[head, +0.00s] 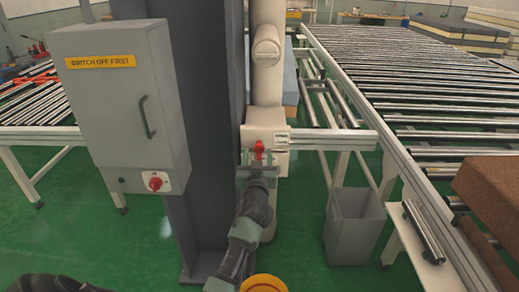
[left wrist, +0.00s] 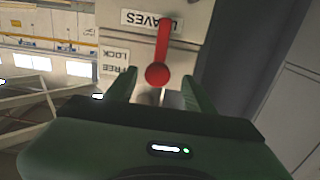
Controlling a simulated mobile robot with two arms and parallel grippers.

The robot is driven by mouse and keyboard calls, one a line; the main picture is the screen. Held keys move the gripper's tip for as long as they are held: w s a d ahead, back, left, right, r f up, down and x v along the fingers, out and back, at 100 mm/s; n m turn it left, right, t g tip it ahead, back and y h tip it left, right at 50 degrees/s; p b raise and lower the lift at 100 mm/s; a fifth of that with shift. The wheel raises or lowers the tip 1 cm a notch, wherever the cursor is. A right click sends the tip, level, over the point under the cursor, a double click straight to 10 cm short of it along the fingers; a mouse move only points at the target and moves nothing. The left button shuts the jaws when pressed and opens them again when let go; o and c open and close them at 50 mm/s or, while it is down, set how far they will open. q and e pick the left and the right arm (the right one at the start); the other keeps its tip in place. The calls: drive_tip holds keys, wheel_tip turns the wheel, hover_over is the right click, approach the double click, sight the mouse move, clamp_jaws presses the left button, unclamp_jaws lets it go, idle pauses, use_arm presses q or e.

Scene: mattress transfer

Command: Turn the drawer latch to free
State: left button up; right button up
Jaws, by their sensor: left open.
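A red lever with a round knob (head: 259,148) sits on a pale housing (head: 281,140) beside the dark column. In the left wrist view the knob (left wrist: 157,74) is close, with its arm running up the picture to a plate (left wrist: 152,19) that seems to read LEAVES upside down. A small label (left wrist: 114,60) with LOCK and FREE, also upside down, is left of the knob. My left gripper (head: 257,168) is open just below the lever; in the left wrist view its fingers (left wrist: 158,88) stand either side of the knob. Contact cannot be told. My right gripper is not in view.
A grey cabinet (head: 105,80) marked SWITCH OFF FIRST, with a red rotary switch (head: 155,183), is left of the dark column (head: 208,90). A roller conveyor (head: 400,75) and a grey bin (head: 354,225) are at right. A brown block (head: 490,195) lies at the right edge.

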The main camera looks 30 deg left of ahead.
sight(259, 150)
use_arm(q)
drive_tip(key=x, duration=0.3)
drive_tip(key=shift+w+d+r, duration=0.15)
drive_tip(key=shift+w, duration=0.3)
clamp_jaws()
idle(1.1)
